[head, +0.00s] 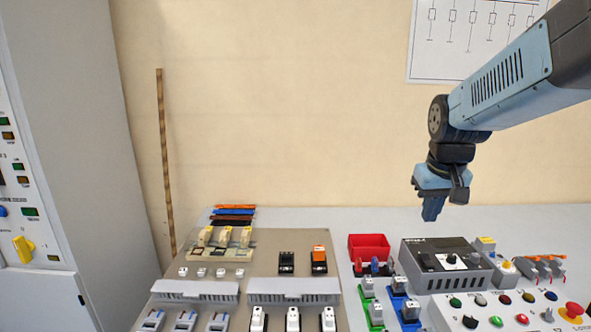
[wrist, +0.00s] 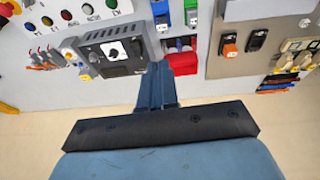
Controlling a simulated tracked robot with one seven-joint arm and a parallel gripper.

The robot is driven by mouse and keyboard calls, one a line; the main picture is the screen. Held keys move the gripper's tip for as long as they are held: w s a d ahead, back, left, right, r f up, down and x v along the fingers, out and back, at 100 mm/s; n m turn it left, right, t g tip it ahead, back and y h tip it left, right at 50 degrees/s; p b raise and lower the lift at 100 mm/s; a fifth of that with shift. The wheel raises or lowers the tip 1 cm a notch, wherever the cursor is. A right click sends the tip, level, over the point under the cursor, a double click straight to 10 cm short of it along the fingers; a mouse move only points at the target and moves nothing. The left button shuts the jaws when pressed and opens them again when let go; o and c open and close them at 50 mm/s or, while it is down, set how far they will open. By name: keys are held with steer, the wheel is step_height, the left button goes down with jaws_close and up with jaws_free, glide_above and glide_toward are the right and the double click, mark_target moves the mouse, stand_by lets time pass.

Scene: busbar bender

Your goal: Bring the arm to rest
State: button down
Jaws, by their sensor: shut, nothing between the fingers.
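My gripper (head: 433,207) hangs from my blue arm at the right of the head view, pointing down. It is shut and empty, in the air above the back of the grey table (head: 320,225). In the wrist view the closed blue fingers (wrist: 158,85) point toward the control box (wrist: 112,50) and the red bin (wrist: 182,62).
A button panel (head: 510,308) with a red mushroom button (head: 571,311) is at the front right. A beige panel (head: 265,268) holds switches and breakers. A grey cabinet (head: 70,130) stands left. The wall behind carries a diagram sheet (head: 425,65). The air left of my arm is free.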

steer(key=s+a+r+t, duration=0.1)
steer(key=s+a, duration=0.1)
steer(key=s, duration=0.4)
steer(key=s+a+r+t, duration=0.1)
steer(key=s+a+r, duration=0.1)
steer(key=s, duration=0.4)
steer(key=shift+s+a+r+y, duration=0.15)
steer(key=shift+a+r+y, duration=0.1)
steer(key=shift+a+y, duration=0.05)
steer(key=shift+s, duration=0.1)
stand_by(0.5)
